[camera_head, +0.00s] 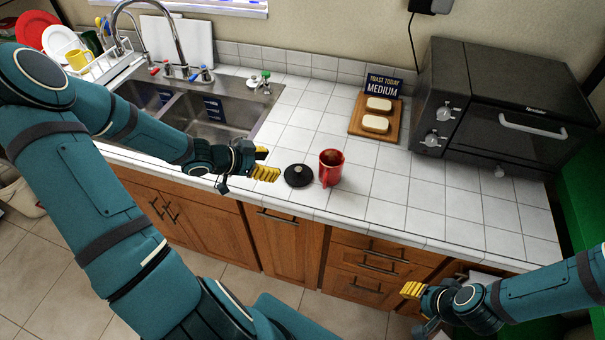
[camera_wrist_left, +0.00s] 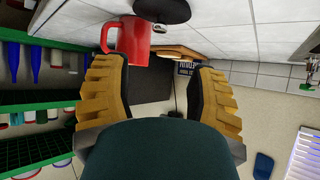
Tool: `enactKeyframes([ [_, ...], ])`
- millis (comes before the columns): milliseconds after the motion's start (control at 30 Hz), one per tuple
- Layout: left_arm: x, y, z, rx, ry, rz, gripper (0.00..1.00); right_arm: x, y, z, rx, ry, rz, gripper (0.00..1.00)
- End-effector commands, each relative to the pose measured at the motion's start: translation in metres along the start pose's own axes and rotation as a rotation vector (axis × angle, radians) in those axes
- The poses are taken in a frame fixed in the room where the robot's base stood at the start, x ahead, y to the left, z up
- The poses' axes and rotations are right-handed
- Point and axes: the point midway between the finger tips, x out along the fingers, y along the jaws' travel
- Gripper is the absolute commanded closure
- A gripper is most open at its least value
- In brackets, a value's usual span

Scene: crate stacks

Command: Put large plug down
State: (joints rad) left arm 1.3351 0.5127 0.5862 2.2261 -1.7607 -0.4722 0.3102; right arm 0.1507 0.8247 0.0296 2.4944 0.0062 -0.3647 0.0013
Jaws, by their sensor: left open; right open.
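The large plug (camera_head: 298,176), a black disc with a small knob on top, lies on the white tiled counter (camera_head: 400,190) near its front edge. It also shows at the top of the left wrist view (camera_wrist_left: 162,9). My left gripper (camera_head: 264,164) is just left of the plug, apart from it. In the left wrist view its yellow-padded fingers (camera_wrist_left: 160,92) are spread with nothing between them. My right gripper (camera_head: 411,291) is low at the right, in front of the drawers, open and away from the plug.
A red mug (camera_head: 330,168) stands just right of the plug. A wooden board (camera_head: 375,118) with two bread slices and a sign lies behind. The double sink (camera_head: 215,112) is at left, a black toaster oven (camera_head: 500,105) at right. The front counter right of the mug is clear.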

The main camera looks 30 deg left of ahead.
Motion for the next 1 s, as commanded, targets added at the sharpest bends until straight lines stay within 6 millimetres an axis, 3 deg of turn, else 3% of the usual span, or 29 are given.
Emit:
enactKeyframes([
  [100, 0.027, 0.001, 0.003, -0.001, 0.004, 0.003, 0.42, 0.012, 0.004, 0.001, 0.000, 0.000, 0.002, 0.59],
  [233, 0.049, 0.001, 0.003, -0.001, 0.003, 0.003, 0.42, 0.021, 0.007, 0.002, 0.000, 0.000, 0.004, 0.59],
  [500, 0.067, 0.001, 0.003, -0.002, 0.001, 0.000, 0.42, 0.029, 0.010, 0.003, 0.000, 0.001, 0.006, 0.59],
  [800, 0.104, 0.002, 0.011, -0.001, 0.002, 0.001, 0.42, 0.059, 0.020, 0.008, 0.000, -0.002, 0.011, 0.59],
  [1000, 0.115, 0.002, 0.010, 0.000, 0.000, 0.000, 0.42, 0.065, 0.022, 0.011, -0.002, -0.007, 0.011, 0.59],
])
